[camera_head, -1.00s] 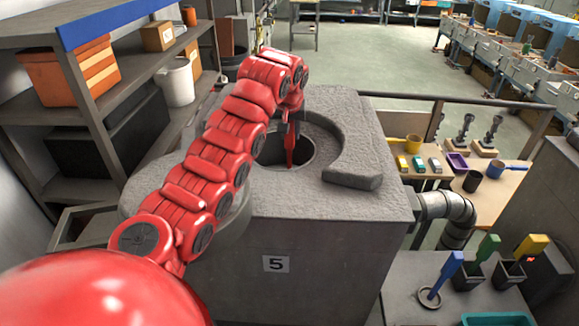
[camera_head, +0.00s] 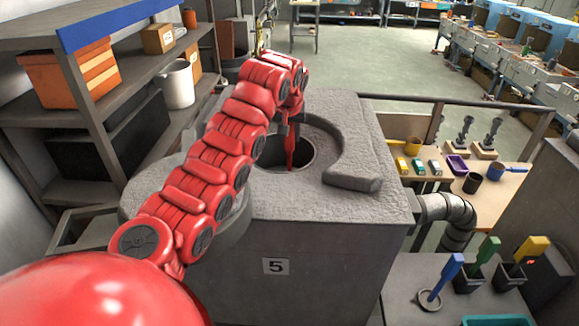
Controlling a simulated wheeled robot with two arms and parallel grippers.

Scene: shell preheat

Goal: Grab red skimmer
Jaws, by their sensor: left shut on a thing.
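My left arm reaches from the lower left over the grey block furnace marked 5 (camera_head: 330,230). My left gripper (camera_head: 293,120) hangs over the round dark opening (camera_head: 268,160) in the furnace top. It is shut on the red skimmer (camera_head: 290,148), a slim red piece that points down into the opening. The skimmer's lower end is hard to make out against the dark hole. My right gripper is not in view.
A raised curved rim (camera_head: 352,175) borders the opening on the right. Blue (camera_head: 446,270), green (camera_head: 488,249) and yellow (camera_head: 530,246) tools stand on a bench at lower right. A shelf with an orange bin (camera_head: 70,75) stands at left.

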